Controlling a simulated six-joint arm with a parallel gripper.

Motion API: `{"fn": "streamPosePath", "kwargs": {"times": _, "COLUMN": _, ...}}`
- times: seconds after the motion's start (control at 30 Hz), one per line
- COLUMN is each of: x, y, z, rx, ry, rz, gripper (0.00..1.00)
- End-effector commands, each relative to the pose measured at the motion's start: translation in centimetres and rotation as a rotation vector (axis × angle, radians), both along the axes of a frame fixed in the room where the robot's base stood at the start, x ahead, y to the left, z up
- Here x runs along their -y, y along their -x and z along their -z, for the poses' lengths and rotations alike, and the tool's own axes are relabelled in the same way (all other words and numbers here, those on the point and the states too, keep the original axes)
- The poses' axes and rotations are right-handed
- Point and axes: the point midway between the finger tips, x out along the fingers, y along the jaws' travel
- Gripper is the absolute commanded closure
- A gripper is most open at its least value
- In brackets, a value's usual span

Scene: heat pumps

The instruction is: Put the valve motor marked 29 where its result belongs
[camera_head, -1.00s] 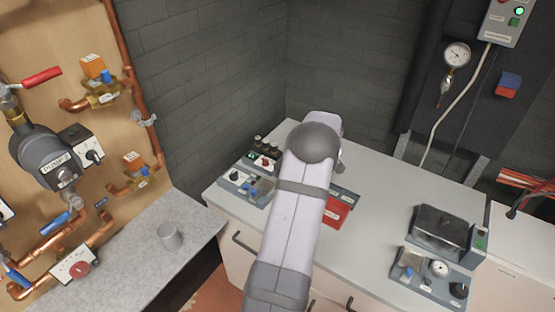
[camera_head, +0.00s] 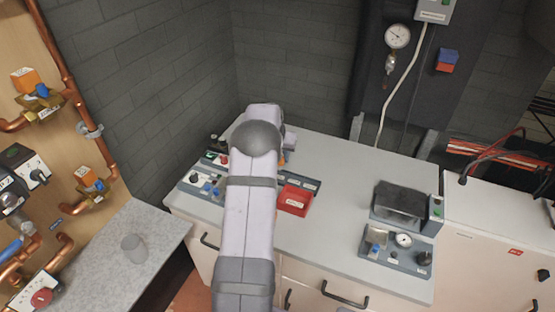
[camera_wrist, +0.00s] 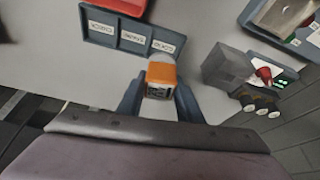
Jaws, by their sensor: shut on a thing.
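My gripper (camera_wrist: 160,94) is shut on an orange block with a white marked face, the valve motor (camera_wrist: 161,72); I cannot read its mark surely. In the head view only a bit of the orange motor (camera_head: 282,158) shows beside my arm. Just beyond it in the wrist view is a blue-grey tray (camera_wrist: 112,41) with three labelled compartments, which look empty; the labels are too blurred to read surely. The tray (camera_head: 312,184) also shows on the bench in the head view. A red bin (camera_head: 294,201) stands in front of it.
A test unit with knobs (camera_head: 203,186) stands left of my arm. A dark box (camera_head: 402,203) and a gauge panel (camera_head: 397,252) stand at the bench's right. The bench middle (camera_head: 335,225) is clear.

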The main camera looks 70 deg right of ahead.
Motion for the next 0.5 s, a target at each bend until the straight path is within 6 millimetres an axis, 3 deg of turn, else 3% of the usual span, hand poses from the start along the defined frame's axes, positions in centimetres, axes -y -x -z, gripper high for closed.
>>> {"fn": "streamPosePath", "kwargs": {"times": 0.2, "x": 0.2, "y": -0.2, "z": -0.13, "rx": 0.001, "ry": 0.0, "rz": 0.137, "gripper": 0.99}}
{"fn": "streamPosePath", "kwargs": {"times": 0.5, "x": 0.19, "y": -0.17, "z": -0.11, "rx": 0.002, "ry": -0.001, "rz": 0.196, "gripper": 0.99}}
